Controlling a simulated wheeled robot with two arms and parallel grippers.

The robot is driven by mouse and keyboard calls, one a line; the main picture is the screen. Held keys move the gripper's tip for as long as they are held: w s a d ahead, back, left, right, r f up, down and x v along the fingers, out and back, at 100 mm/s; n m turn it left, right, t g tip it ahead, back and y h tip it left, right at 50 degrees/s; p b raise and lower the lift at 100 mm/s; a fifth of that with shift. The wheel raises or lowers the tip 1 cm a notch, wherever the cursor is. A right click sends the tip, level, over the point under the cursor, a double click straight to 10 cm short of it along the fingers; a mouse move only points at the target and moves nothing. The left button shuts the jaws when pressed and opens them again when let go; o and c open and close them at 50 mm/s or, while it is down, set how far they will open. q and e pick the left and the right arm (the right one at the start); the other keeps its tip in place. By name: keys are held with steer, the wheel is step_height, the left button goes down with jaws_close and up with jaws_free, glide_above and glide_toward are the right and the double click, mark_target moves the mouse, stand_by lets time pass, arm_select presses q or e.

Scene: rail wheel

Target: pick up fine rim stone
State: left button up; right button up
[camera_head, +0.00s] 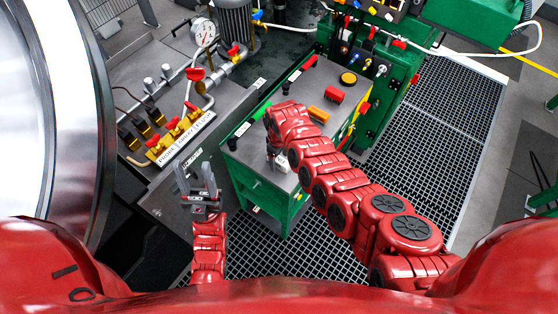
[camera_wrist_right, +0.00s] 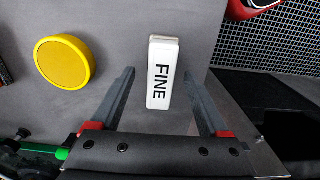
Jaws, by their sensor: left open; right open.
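The fine rim stone is a white block marked FINE (camera_wrist_right: 161,85) on a grey tabletop in the right wrist view. My right gripper (camera_wrist_right: 158,72) is open, with one finger on each side of the block and a gap to each. Whether the fingers are down at the block's height I cannot tell. In the head view a small white piece of the block (camera_head: 282,163) shows beside my right gripper (camera_head: 271,152), near the front edge of the green cabinet's top. My left gripper (camera_head: 196,180) is open and empty, left of the cabinet.
The green cabinet's grey top (camera_head: 262,130) also holds a red block (camera_head: 334,95) and an orange block (camera_head: 318,114). A yellow disc (camera_wrist_right: 64,62) lies left of the stone. The tabletop edge is close on the stone's right. Valves and a gauge (camera_head: 203,31) stand to the left.

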steer(key=shift+f, duration=0.4)
jaws_close()
